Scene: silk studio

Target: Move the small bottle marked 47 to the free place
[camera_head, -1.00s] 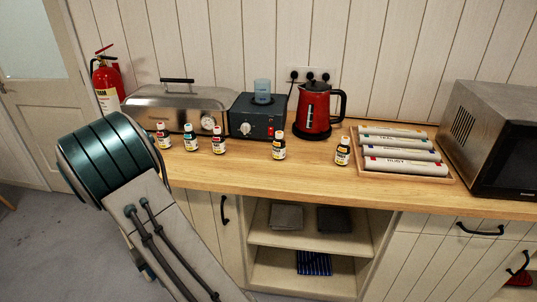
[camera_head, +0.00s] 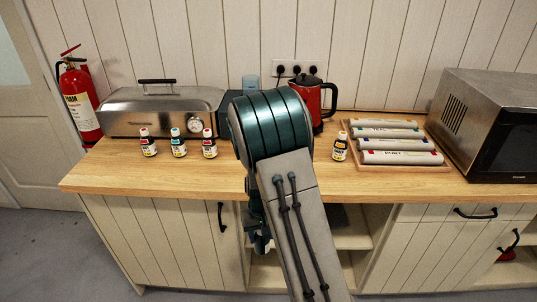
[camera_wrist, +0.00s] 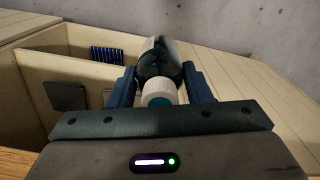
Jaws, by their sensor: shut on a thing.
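My gripper (camera_wrist: 160,90) is shut on a small dark bottle (camera_wrist: 156,62), with its white and teal cap toward the wrist camera. No number can be read on it. In the head view my gripper (camera_head: 262,242) is partly hidden by my arm, in front of the counter and below its top; the bottle in it cannot be made out there. Three small bottles stand in a row on the left of the counter: one at the left (camera_head: 148,144), one in the middle (camera_head: 178,144) and one at the right (camera_head: 209,145). Another small bottle (camera_head: 340,148) stands right of my arm.
The wooden counter (camera_head: 130,178) carries a steel toaster-like box (camera_head: 150,112), a red kettle (camera_head: 318,100), a tray of rolls (camera_head: 440,166) and a microwave (camera_head: 490,130). My arm hides the counter's middle. Open shelves with a striped cloth (camera_wrist: 106,55) lie below.

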